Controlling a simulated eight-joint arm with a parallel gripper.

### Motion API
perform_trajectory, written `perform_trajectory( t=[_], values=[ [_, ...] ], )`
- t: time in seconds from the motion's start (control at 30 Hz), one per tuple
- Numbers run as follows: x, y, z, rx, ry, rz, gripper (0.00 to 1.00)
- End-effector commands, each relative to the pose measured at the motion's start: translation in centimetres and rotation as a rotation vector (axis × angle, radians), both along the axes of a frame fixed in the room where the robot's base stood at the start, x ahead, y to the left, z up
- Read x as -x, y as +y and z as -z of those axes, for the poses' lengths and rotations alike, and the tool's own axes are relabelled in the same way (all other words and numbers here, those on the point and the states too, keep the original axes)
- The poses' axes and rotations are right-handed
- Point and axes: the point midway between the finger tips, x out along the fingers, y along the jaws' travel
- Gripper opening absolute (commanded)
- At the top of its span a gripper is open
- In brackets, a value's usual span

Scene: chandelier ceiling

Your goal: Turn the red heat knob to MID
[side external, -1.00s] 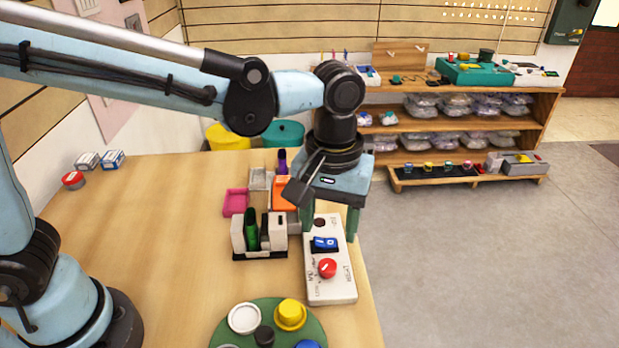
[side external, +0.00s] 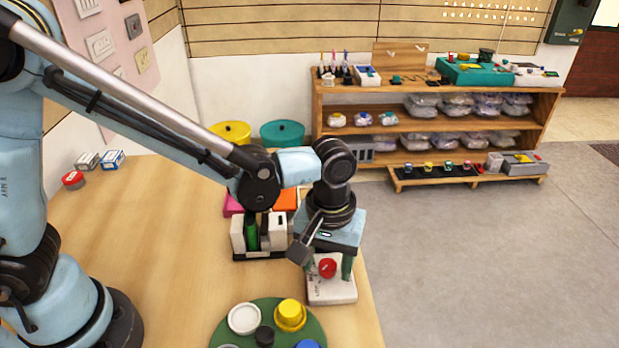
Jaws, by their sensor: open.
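My gripper (side external: 326,272) is open and points down over the panel. One green finger shows to the right of the knob and the other to its left, partly hidden behind a dark part of my wrist. I cannot tell whether either finger touches the knob. The blue switch and the far part of the panel are hidden behind my gripper.
A white and black holder with a green item (side external: 252,235) stands left of my gripper. A green round tray (side external: 232,338) with coloured caps lies in front. Pink and orange trays are partly hidden behind my arm. The table's left middle is clear.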

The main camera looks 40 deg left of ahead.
Motion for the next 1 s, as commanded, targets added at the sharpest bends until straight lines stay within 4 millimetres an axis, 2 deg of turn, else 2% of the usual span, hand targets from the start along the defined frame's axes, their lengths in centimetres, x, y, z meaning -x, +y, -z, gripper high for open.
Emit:
perform_trajectory(
  t=[0.07, 0.4, 0.73, 1.0],
  values=[
    [0.00, 0.00, -0.02, 0.000, 0.000, 0.000, 0.54],
    [0.00, 0.00, -0.04, 0.000, 0.000, 0.000, 0.02],
    [0.01, 0.03, -0.05, 0.000, 0.000, 0.049, 0.01],
    [0.03, 0.11, -0.06, 0.000, 0.000, 0.225, 0.01]
  ],
)
